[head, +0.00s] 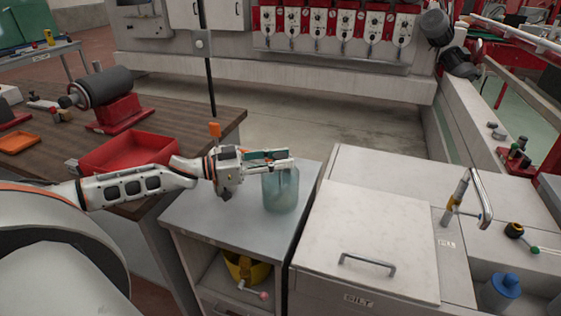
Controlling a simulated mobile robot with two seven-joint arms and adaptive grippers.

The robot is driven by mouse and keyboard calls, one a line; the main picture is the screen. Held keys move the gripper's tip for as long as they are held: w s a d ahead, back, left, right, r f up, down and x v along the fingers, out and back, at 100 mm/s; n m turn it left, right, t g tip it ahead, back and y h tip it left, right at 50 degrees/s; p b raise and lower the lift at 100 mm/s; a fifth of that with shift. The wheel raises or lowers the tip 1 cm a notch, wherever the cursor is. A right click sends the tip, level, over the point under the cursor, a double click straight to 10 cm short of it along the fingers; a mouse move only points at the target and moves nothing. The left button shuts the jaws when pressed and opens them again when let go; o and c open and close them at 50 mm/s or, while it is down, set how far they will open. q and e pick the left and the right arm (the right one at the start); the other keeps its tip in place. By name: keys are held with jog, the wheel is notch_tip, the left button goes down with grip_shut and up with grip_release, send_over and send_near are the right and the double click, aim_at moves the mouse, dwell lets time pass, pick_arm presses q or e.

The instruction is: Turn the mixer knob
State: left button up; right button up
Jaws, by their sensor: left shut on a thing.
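My left gripper (282,162) reaches in from the left and is shut on a translucent blue-green jar (281,190) at its rim. The jar is upright, at or just above the top of a grey cabinet (222,225); I cannot tell whether it touches. No knob is plainly marked as the mixer. A black round knob with an orange part (514,230) sits on the right counter, well away from my left gripper. A curved metal tap with an orange collar (461,190) stands nearby, by a label that seems to read FILL. My right gripper is not in view.
A lidded box with a bar handle (368,265), labelled SILT, stands right of the cabinet. A blue-topped container (505,284) is at lower right. A red tray (128,152) lies on the wooden bench. A yellow bowl (246,269) sits on the cabinet shelf.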

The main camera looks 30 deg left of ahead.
pick_arm(q)
jog(key=o, duration=1.1)
jog(key=shift+d, duration=0.1)
jog(key=shift+v, duration=6)
